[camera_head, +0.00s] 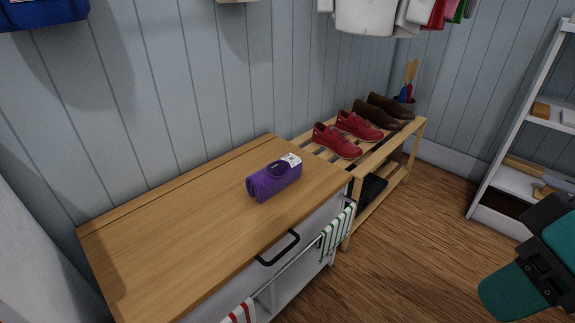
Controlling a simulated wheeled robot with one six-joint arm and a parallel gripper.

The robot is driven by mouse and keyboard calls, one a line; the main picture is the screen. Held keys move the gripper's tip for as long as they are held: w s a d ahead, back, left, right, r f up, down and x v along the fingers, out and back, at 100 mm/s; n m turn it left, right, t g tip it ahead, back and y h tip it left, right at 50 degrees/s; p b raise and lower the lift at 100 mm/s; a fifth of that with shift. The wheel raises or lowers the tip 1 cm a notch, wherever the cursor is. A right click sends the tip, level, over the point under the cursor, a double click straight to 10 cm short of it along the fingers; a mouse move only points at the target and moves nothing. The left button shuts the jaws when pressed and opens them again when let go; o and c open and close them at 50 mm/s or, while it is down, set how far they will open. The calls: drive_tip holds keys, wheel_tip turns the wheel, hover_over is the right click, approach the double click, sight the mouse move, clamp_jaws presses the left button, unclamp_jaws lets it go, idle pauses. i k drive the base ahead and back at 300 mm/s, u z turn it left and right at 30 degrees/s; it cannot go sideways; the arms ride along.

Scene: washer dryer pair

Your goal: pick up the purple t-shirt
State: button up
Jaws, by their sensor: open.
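The purple t-shirt (272,182) lies folded or rolled into a small bundle on the wooden top of a cabinet (180,235). It sits toward the right part of that top, with a white patterned tag at its upper right end. Nothing covers it. Part of my arm, teal and dark grey, shows at the lower right, well apart from the t-shirt. My gripper's fingers do not show.
The cabinet top around the t-shirt is clear. A black handle (278,248) and a striped towel (337,232) are on its front. A wooden rack (392,158) with red shoes (337,141) and brown shoes (377,115) stands beyond. White shelves (505,175) stand right; clothes hang above.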

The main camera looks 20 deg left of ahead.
sight(264, 184)
drive_tip(key=u, duration=0.05)
drive_tip(key=i, duration=1)
drive_tip(key=u, duration=1.95)
